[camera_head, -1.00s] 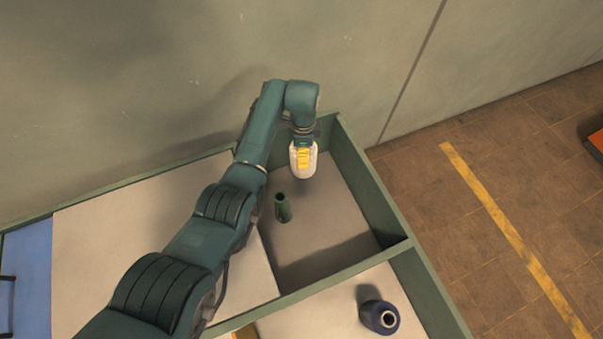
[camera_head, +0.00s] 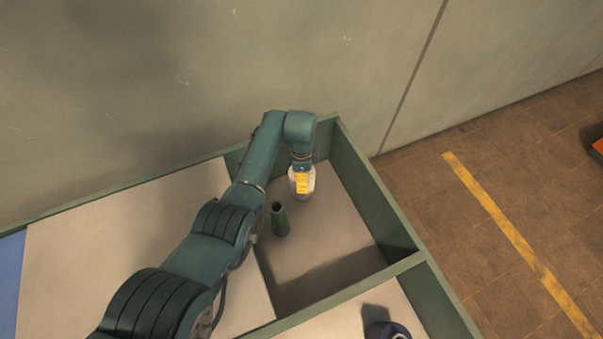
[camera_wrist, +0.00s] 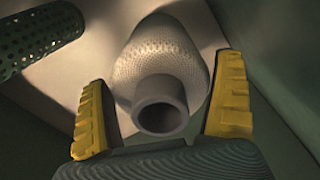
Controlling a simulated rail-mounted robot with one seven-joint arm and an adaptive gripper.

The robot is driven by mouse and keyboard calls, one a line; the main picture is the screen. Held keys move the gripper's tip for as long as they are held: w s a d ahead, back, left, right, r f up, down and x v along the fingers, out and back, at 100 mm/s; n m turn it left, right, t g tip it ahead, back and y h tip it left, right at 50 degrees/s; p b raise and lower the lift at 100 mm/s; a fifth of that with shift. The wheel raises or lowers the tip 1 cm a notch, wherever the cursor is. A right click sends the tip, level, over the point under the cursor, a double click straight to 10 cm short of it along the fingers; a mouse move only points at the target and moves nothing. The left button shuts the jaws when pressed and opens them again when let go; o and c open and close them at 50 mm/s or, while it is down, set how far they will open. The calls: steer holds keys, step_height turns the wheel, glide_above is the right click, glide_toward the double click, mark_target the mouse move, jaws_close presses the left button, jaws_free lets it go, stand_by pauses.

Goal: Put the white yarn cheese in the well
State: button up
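The white yarn cheese (camera_head: 304,189) is upright inside the green-walled well (camera_head: 337,225), near its back corner. Its knitted body (camera_wrist: 160,52) and grey tube end show in the wrist view. My gripper (camera_head: 301,178) points down over it; its yellow fingers (camera_wrist: 163,95) lie on either side of the cheese, close against its sides. My gripper appears shut on it. The underside of the cheese is hidden, so I cannot tell whether it touches the well floor.
A green perforated tube (camera_head: 280,219) stands in the well, left of the cheese; it also shows in the wrist view (camera_wrist: 38,40). A dark blue yarn cheese (camera_head: 387,331) sits in the front compartment. Bare well floor lies toward the front right.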

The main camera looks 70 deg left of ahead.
step_height(320, 180, up, 12)
steer(key=p, duration=0.7)
steer(key=shift+r+p, duration=0.15)
steer(key=shift+p, duration=0.15)
